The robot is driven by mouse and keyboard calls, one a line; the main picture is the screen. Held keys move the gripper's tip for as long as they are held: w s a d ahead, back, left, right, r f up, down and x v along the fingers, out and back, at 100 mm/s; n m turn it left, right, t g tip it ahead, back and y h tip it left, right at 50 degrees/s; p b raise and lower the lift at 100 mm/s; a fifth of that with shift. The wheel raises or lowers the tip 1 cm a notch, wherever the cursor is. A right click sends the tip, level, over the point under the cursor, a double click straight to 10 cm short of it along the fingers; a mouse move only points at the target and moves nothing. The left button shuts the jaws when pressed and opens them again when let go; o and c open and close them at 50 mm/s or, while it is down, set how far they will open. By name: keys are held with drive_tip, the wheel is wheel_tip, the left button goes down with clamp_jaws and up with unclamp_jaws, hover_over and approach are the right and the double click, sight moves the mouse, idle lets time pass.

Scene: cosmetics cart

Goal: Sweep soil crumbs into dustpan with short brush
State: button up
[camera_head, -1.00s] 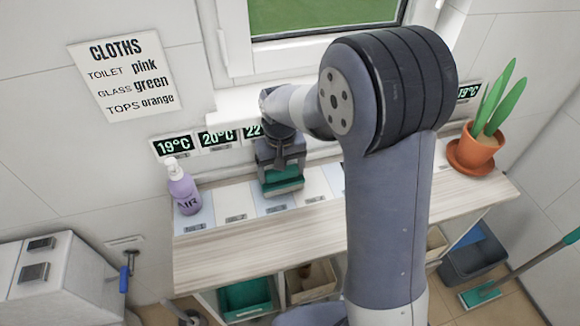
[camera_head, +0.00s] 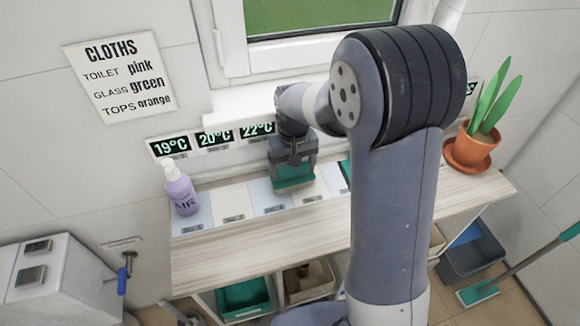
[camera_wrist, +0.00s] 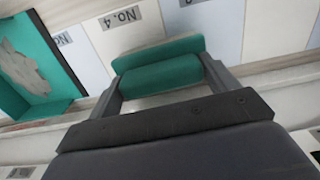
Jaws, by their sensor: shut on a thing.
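My gripper (camera_head: 292,166) is shut on a green short brush (camera_head: 293,179), held over the pale numbered panels at the back of the wooden counter. In the wrist view the brush (camera_wrist: 160,73) lies crosswise between the two fingers. A green tray-like thing, seemingly the dustpan (camera_wrist: 55,70), shows at the left of the wrist view, apart from the brush. An irregular grey patch (camera_wrist: 20,72) lies in it; I cannot tell if this is soil. In the head view only a green edge (camera_head: 345,172) shows beside my arm. No separate crumbs can be made out.
A purple pump bottle (camera_head: 181,190) stands at the counter's left end, and a potted plant (camera_head: 470,148) at the right. Temperature displays (camera_head: 214,138) line the wall behind. The counter's front strip (camera_head: 240,236) is clear at the left. My arm hides the middle right.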

drive_tip(key=shift+s+f, duration=0.1)
drive_tip(key=shift+r+p, duration=2.3)
drive_tip(key=shift+r, duration=0.75)
drive_tip(key=shift+r+p, duration=1.25)
drive_tip(key=shift+r, duration=0.3)
drive_tip(key=shift+f, duration=0.1)
